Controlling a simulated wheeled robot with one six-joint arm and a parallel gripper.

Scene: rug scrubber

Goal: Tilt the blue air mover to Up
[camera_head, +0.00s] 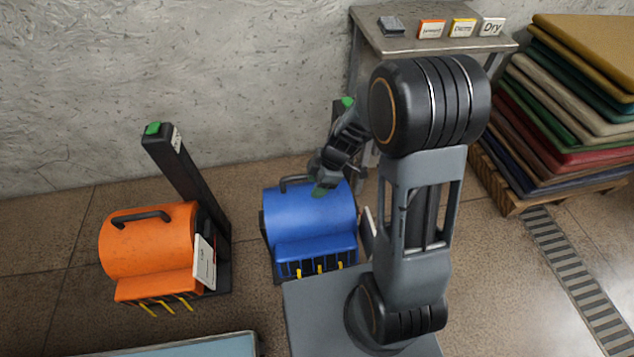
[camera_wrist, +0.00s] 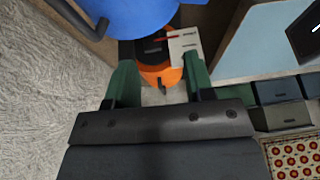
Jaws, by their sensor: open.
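The blue air mover (camera_head: 310,222) stands on the floor in the middle of the head view, with a dark handle (camera_head: 293,181) on top and yellow prongs at its lower front. It also fills the top of the wrist view (camera_wrist: 130,14). Its green-tipped post (camera_head: 347,102) is partly hidden behind my arm. My gripper (camera_head: 325,189) is open, over the upper right of the blue housing. In the wrist view its green fingers (camera_wrist: 160,72) are spread, with nothing held between them. I cannot tell whether they touch the housing.
An orange air mover (camera_head: 148,245) with a white card (camera_head: 204,262) stands to the left. A grey table (camera_head: 440,44) with small cards is at the back. Stacked rugs (camera_head: 575,100) lie on a pallet at right. A light blue surface (camera_head: 200,348) is at the front.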

